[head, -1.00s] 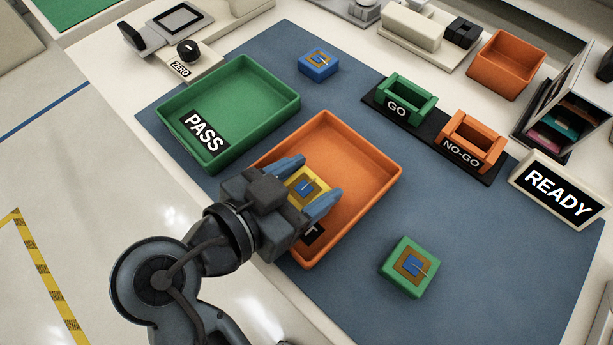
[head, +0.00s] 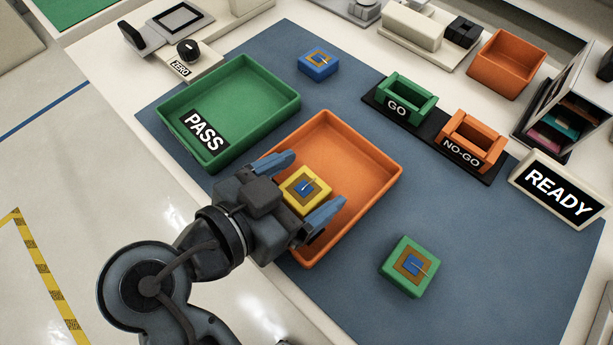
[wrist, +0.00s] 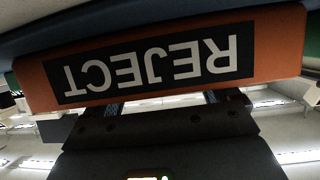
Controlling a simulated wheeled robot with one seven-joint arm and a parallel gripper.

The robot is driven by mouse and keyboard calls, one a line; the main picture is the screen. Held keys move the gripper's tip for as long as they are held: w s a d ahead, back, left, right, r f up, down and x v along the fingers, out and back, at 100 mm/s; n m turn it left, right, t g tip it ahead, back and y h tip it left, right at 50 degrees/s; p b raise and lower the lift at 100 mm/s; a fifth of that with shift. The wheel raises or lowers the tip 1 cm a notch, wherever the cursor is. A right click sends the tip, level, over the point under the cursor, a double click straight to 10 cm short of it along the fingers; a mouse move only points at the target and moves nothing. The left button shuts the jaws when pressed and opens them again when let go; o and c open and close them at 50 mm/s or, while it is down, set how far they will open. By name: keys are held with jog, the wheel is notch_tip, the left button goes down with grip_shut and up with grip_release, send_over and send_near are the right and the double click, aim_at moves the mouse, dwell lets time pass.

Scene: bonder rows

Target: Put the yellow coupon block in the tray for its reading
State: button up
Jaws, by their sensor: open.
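The yellow coupon block (head: 305,190), with a brown and blue pattern on top, is at the orange tray (head: 375,165), within its outline in the head view. My gripper (head: 306,188) is open, with one blue finger on each side of the block and visible gaps between them. The wrist view shows the orange tray's front wall (wrist: 285,50) with an upside-down REJECT label (wrist: 150,68); the block is not seen there. My gripper covers the tray's near side in the head view. The green tray (head: 250,95) labelled PASS is empty to the left. The display (head: 560,190) reads READY.
A green-cased block (head: 409,267) lies on the blue mat right of the orange tray. A blue block (head: 318,65) lies behind the trays. The GO (head: 405,98) and NO-GO (head: 473,140) gauges stand at the back right. The mat's front right is clear.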

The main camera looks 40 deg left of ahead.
jog(key=v, duration=1.1)
jog(key=shift+b, duration=0.35)
